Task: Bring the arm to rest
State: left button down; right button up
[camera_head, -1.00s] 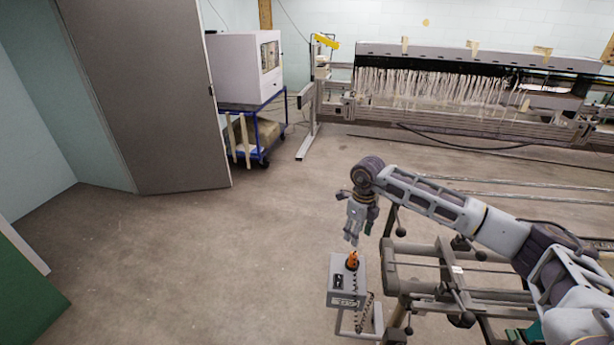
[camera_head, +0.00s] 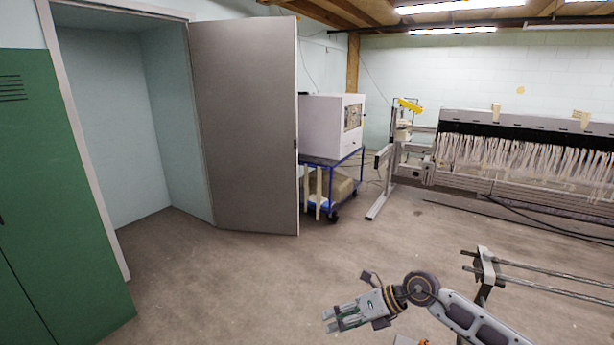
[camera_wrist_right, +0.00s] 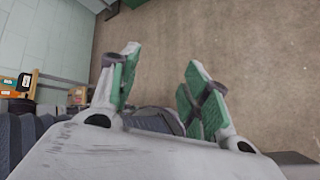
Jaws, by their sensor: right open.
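My right gripper (camera_head: 333,319) is at the bottom of the head view, pointing left. Its arm comes in from the lower right. In the right wrist view the two green-padded fingers (camera_wrist_right: 160,75) stand apart with bare floor between and beyond them. The gripper is open and empty, and it touches nothing that I can see. My left gripper is in neither view.
A metal frame with rails (camera_head: 487,265) stands at the right, beside my arm. Behind are a loom with white warp threads (camera_head: 520,155), a blue cart (camera_head: 335,160) with a white box (camera_head: 325,120), and an open grey door (camera_head: 245,125). A green locker (camera_head: 50,190) stands left. The middle floor is clear.

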jog(key=a+r+m+t+y, duration=0.1)
jog(key=a+r+m+y, duration=0.1)
jog(key=a+r+y, duration=0.3)
notch_tip(320, 180, up, 11)
jog(key=w+m+t, duration=0.2)
jog(key=m+t, duration=1)
jog(key=s+d+f+m+h, duration=0.3)
jog(key=d+f+m+h, duration=1.4)
jog(key=m, duration=0.4)
jog(key=s+d+f+m+g+y, duration=0.1)
jog(key=s+f+g, duration=0.3)
jog(key=s, duration=0.3)
jog(key=s+f+m+g, duration=0.2)
jog(key=s+f+g, duration=0.1)
jog(key=s, duration=0.3)
jog(key=s+d+f+m+g+y, duration=0.1)
jog(key=s+f+g, duration=0.3)
jog(key=s, duration=0.3)
notch_tip(320, 180, down, 32)
jog(key=s+g, duration=0.1)
jog(key=s, duration=0.1)
jog(key=s+d+f+g, duration=0.1)
jog(key=s+d+f, duration=0.1)
jog(key=s+f, duration=0.8)
jog(key=s+d+f, duration=0.2)
jog(key=s+f, duration=0.9)
jog(key=s, duration=0.1)
jog(key=shift+s+d+g, duration=0.3)
jog(key=shift+s+g, duration=0.05)
jog(key=shift+g, duration=0.05)
